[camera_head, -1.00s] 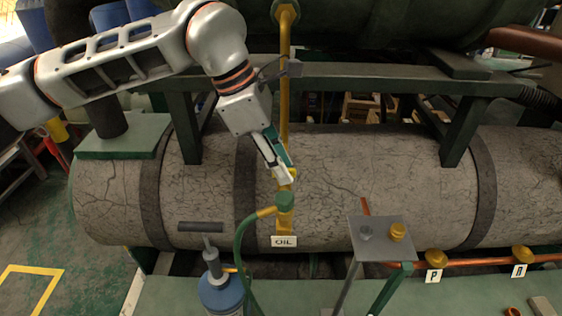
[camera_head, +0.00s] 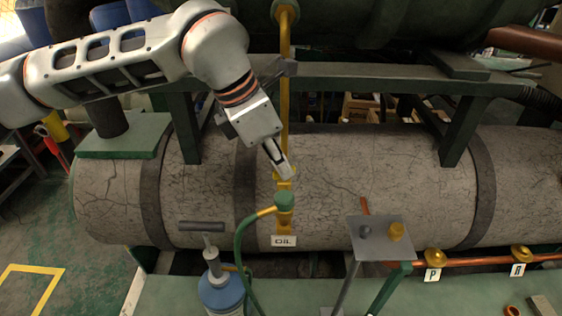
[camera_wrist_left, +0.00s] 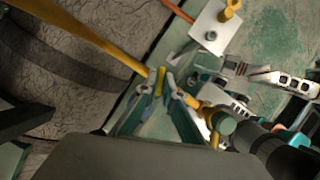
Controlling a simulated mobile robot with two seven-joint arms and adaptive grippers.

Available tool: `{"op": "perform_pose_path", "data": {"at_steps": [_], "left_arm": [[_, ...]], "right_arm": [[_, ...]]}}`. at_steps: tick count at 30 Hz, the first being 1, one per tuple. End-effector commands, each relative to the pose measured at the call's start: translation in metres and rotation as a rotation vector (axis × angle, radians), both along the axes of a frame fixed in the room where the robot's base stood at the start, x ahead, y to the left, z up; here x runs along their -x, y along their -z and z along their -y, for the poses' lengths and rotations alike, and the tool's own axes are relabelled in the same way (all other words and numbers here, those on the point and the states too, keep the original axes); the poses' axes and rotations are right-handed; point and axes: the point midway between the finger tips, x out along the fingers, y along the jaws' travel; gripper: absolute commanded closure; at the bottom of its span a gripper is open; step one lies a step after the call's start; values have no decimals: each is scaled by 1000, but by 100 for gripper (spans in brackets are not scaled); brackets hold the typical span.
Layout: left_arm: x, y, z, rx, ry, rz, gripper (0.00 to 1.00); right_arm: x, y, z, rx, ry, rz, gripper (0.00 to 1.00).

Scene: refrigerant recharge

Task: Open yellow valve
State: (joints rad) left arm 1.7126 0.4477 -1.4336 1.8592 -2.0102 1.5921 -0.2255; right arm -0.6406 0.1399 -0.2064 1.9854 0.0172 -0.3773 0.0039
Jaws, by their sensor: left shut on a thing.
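The yellow valve (camera_head: 284,186) sits on the vertical yellow pipe, above the OIL label (camera_head: 284,241). My left gripper (camera_head: 287,174) reaches down from the upper left, its fingertips at the valve. In the left wrist view the gripper's fingertips (camera_wrist_left: 165,88) are close together around a small part of the yellow valve (camera_wrist_left: 160,76). The gripper is shut on it. The fingers hide part of the valve, so the handle's exact angle cannot be told. My right gripper is not in view.
A green-capped fitting with a green hose (camera_head: 241,245) stands just below the valve. A blue cylinder (camera_head: 221,292) is at the lower left. A small grey stand (camera_head: 380,250) holds two knobs at the right. A large cracked grey tank (camera_head: 370,180) lies behind.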

Motion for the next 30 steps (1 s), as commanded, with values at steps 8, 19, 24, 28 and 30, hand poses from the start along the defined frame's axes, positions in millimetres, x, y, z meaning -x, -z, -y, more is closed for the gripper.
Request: {"op": "perform_pose_path", "data": {"at_steps": [8, 19, 24, 28, 30], "left_arm": [[1, -1, 2, -1, -258, 5, 100], [2, -1, 3, 0, -605, 4, 100], [3, -2, 4, 2, -736, 5, 100], [3, -1, 4, 2, -819, 3, 100], [3, -2, 4, 3, -854, 4, 100]], "right_arm": [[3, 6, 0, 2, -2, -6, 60], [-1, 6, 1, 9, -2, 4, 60], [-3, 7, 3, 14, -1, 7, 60], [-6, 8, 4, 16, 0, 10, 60], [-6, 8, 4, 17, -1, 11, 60]]}}
